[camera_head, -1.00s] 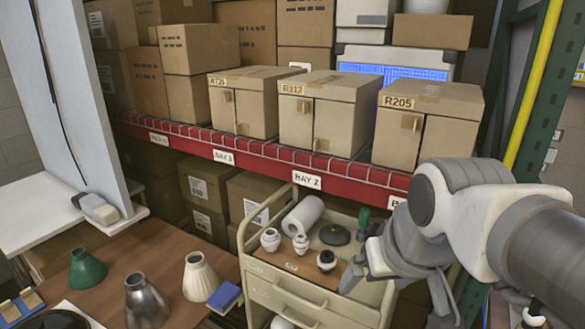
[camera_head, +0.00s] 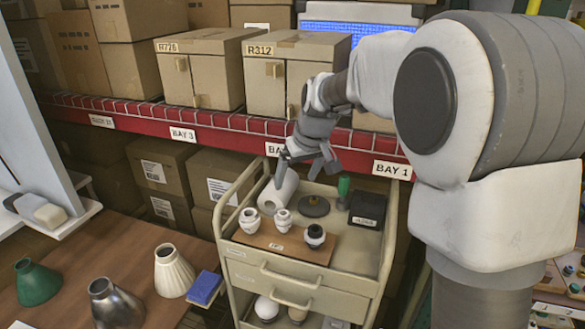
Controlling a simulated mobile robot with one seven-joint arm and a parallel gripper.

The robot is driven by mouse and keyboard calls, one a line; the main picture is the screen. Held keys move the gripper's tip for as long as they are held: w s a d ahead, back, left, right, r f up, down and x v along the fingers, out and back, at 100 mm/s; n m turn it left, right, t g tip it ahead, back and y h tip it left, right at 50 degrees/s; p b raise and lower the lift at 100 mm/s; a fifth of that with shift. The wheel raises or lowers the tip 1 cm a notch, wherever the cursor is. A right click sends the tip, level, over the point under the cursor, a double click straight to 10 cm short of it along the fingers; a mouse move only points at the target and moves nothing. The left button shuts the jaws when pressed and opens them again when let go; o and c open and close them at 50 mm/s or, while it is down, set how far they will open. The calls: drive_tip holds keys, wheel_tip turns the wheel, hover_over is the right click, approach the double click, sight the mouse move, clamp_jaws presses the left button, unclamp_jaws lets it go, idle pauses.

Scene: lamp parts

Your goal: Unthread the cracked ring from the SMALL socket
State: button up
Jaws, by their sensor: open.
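Three small sockets stand on a brown board (camera_head: 254,239) on the cart top. I cannot make out a crack on any ring at this size. My gripper (camera_head: 308,178) is open and empty, pointing down, above and behind the sockets in the picture. It touches none of them. One finger overlaps the white paper roll in the picture; I cannot tell whether they touch.
On the cart (camera_head: 345,262) are a white roll (camera_head: 270,197), a dark disc (camera_head: 314,207), a green-handled tool (camera_head: 343,188) and a black box (camera_head: 367,210). Cone shades (camera_head: 173,270) and a blue block (camera_head: 204,289) sit on the wooden table. The red shelf edge (camera_head: 225,122) runs behind.

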sight(285, 212)
drive_tip(key=p+x, duration=0.1)
drive_tip(key=x, duration=1.6)
drive_tip(key=shift+f, duration=0.3)
clamp_jaws()
drive_tip(key=shift+f, duration=0.1)
drive_tip(key=shift+n+y+b, duration=0.3)
drive_tip(key=shift+n+b, duration=0.45)
drive_tip(key=shift+n, duration=0.05)
drive_tip(key=n+b, duration=0.1)
drive_tip(key=n, duration=0.1)
drive_tip(key=n+g+y+b, duration=0.1)
drive_tip(key=shift+w+d+n, duration=0.15)
drive_tip(key=shift+d+n, duration=0.05)
drive_tip(key=shift+n, duration=0.2)
drive_tip(key=shift+a+r+n+g, duration=0.15)
drive_tip(key=shift+n+g, duration=0.25)
drive_tip(key=shift+n, duration=0.4)
